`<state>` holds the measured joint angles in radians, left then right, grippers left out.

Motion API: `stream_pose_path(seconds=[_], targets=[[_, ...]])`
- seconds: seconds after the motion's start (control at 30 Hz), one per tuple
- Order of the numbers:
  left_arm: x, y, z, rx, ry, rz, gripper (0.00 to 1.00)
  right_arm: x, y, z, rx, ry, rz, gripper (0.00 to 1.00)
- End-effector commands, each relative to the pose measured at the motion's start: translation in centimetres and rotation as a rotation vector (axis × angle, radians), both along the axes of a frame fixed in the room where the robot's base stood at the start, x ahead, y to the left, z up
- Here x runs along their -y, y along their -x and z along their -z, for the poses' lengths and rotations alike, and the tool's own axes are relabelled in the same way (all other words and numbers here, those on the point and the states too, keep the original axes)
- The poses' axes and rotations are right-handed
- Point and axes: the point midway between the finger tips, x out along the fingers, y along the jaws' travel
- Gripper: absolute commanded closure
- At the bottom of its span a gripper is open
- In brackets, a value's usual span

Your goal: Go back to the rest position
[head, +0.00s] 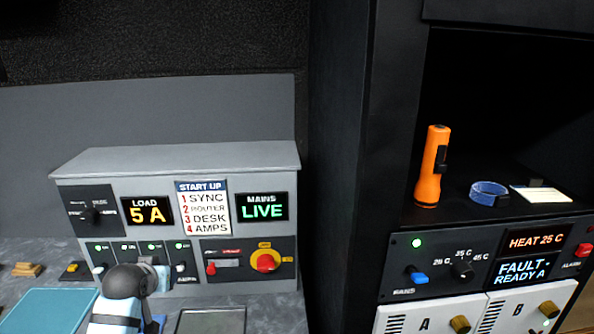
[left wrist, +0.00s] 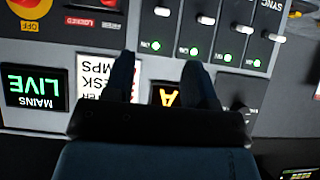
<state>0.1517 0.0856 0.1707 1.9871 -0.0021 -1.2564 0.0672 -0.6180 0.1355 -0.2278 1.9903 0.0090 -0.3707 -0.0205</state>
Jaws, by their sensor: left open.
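My left gripper (head: 155,272) is in front of the lower left part of the grey power panel (head: 180,160), by the row of breaker switches (head: 180,250). In the left wrist view its two dark fingers (left wrist: 160,72) stand apart with nothing between them. Their tips point at the panel face, below the lit green lamps; contact cannot be told. My left forearm hides part of the switch row in the head view. My right gripper is in neither view.
At right, a rack shelf holds an orange flashlight (head: 432,168), blue ring (head: 489,193) and card (head: 541,196) above a heater panel (head: 490,262).

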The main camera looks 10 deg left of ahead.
Motion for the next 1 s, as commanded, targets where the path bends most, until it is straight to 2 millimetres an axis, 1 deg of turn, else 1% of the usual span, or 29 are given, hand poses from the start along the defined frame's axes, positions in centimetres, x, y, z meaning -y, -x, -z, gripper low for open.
stream_pose_path(seconds=[0.03, 0.07, 0.13, 0.17, 0.2, 0.23, 0.27, 0.3, 0.37, 0.4, 0.47, 0.5, 0.6, 0.7, 0.8, 0.83, 1.0], targets=[[0.6, 0.6, 1.3, -0.006, -0.009, 0.016, 0.49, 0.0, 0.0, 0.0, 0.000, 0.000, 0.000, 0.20], [1.0, 1.0, 2.3, -0.008, -0.017, 0.029, 0.49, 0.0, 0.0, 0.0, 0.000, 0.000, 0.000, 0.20], [2.5, 2.3, 5.0, -0.006, -0.039, 0.074, 0.49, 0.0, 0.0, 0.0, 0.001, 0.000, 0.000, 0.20], [3.4, 3.1, 6.4, -0.005, -0.049, 0.098, 0.49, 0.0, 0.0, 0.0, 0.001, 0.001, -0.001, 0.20], [4.6, 4.4, 8.4, -0.002, -0.060, 0.133, 0.49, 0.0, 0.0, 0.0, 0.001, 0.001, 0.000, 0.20], [5.7, 5.5, 9.9, 0.001, -0.065, 0.161, 0.49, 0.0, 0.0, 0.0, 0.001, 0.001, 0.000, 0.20], [6.8, 6.7, 11.4, 0.004, -0.071, 0.190, 0.49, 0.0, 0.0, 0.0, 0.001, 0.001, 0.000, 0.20], [8.2, 8.4, 13.2, 0.011, -0.074, 0.229, 0.49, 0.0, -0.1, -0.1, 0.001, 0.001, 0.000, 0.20], [10.5, 11.2, 15.8, 0.020, -0.072, 0.285, 0.49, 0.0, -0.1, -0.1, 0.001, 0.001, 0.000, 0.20], [12.0, 13.3, 17.4, 0.027, -0.067, 0.320, 0.49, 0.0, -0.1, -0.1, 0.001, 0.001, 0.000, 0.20], [14.0, 16.3, 19.3, 0.039, -0.053, 0.368, 0.49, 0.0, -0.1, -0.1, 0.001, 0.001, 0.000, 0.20], [15.4, 18.3, 20.4, 0.048, -0.044, 0.396, 0.49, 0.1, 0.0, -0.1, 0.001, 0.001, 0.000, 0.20], [18.0, 22.5, 22.1, 0.065, -0.014, 0.449, 0.49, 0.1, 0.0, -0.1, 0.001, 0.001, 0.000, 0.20], [19.7, 25.4, 23.0, 0.082, 0.009, 0.480, 0.49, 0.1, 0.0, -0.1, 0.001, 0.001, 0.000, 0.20], [20.5, 26.8, 23.3, 0.090, 0.022, 0.494, 0.49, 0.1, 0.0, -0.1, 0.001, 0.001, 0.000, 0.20], [20.7, 27.0, 23.3, 0.092, 0.024, 0.496, 0.49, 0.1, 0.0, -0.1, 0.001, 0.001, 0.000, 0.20], [20.7, 27.0, 23.3, 0.092, 0.024, 0.496, 0.49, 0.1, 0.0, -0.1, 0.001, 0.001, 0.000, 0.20]])
